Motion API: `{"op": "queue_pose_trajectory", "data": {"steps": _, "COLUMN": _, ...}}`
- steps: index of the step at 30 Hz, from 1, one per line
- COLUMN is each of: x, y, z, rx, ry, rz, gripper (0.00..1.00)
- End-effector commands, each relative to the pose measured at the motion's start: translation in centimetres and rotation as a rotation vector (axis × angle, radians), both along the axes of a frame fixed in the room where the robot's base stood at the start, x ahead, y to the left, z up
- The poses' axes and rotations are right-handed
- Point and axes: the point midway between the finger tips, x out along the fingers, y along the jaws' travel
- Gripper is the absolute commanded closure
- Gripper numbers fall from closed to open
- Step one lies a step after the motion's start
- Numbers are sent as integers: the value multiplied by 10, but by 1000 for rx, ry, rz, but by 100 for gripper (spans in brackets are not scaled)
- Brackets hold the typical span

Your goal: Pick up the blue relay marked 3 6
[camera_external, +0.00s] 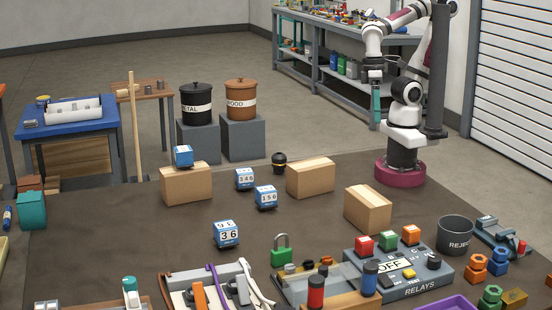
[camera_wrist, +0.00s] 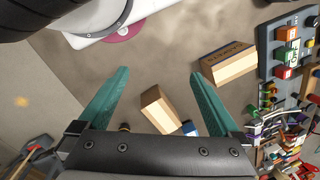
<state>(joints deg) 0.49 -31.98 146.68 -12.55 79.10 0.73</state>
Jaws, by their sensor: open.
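The blue relay marked 3 6 (camera_external: 226,234) stands on the dark table, left of the middle, with more characters on its top face. Similar blue relays are one marked 346 (camera_external: 245,179), one marked 356 (camera_external: 266,198), and one on a cardboard box (camera_external: 184,155) whose marking is too small to read. My gripper (camera_external: 376,100) is raised at the back right, far from the relays.
Cardboard boxes stand at the left (camera_external: 186,184), middle (camera_external: 310,177) and right (camera_external: 368,209). A small black and yellow object (camera_external: 279,162) sits between two of them. The RELAYS panel (camera_external: 400,275), a REJECT bin (camera_external: 455,235) and a green padlock (camera_external: 281,250) crowd the front.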

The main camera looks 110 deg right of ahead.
Motion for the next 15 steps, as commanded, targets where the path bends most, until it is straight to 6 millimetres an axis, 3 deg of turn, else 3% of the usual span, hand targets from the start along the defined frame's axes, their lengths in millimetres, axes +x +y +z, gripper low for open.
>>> {"op": "queue_pose_trajectory", "data": {"steps": 5, "x": 0, "y": 0, "z": 0, "rx": 0, "ry": 0, "rz": 0, "gripper": 1}}
{"op": "queue_pose_trajectory", "data": {"steps": 8, "x": 21, "y": 4, "z": -4, "rx": 2, "ry": -42, "rz": 37, "gripper": 1}}
{"op": "queue_pose_trajectory", "data": {"steps": 11, "x": 91, "y": 24, "z": -19, "rx": 8, "ry": -191, "rz": 125, "gripper": 1}}
{"op": "queue_pose_trajectory", "data": {"steps": 15, "x": 218, "y": 75, "z": -58, "rx": -13, "ry": -512, "rz": 209, "gripper": 1}}
